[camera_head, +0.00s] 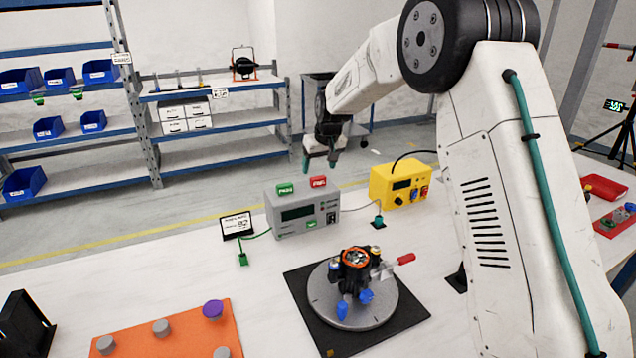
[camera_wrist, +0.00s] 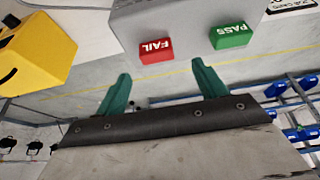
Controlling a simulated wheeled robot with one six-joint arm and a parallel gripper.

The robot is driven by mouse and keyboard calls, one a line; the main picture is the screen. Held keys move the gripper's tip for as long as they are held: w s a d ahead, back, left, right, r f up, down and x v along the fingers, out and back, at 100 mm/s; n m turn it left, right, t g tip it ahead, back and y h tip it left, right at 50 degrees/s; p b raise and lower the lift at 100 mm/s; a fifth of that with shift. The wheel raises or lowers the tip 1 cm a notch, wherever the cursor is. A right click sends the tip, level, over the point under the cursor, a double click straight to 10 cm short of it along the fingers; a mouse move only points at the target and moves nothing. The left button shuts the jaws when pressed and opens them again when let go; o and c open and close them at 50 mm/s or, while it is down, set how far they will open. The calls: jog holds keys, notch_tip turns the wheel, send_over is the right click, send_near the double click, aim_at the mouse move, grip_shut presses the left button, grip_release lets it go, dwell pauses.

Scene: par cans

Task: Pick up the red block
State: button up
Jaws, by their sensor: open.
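The red block (camera_head: 318,182), labelled FAIL, sits on top of a grey tester box (camera_head: 303,213), to the right of a green block (camera_head: 285,189) labelled PASS. My gripper (camera_head: 320,163) is open and empty, above and close to the red block in the head view. In the wrist view, which is upside down, the red block (camera_wrist: 157,50) lies beyond the gap between my two green fingertips (camera_wrist: 160,78). The green block (camera_wrist: 231,34) is to its right there, beyond the right finger. Neither finger appears to touch a block.
A yellow box (camera_head: 402,184) with a cable stands right of the tester. A small sign (camera_head: 237,224) stands left of it. In front are a round turntable (camera_head: 322,292) with a black fixture and an orange tray (camera_head: 185,338) with knobs. Bare white table lies between them.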

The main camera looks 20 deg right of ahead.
aim_at(318, 177)
jog(key=x, duration=0.4)
jog(key=shift+d+f, duration=0.25)
jog(key=shift+f, duration=0.2)
jog(key=shift+c, duration=0.3)
jog(key=c, duration=1)
jog(key=shift+r, duration=0.1)
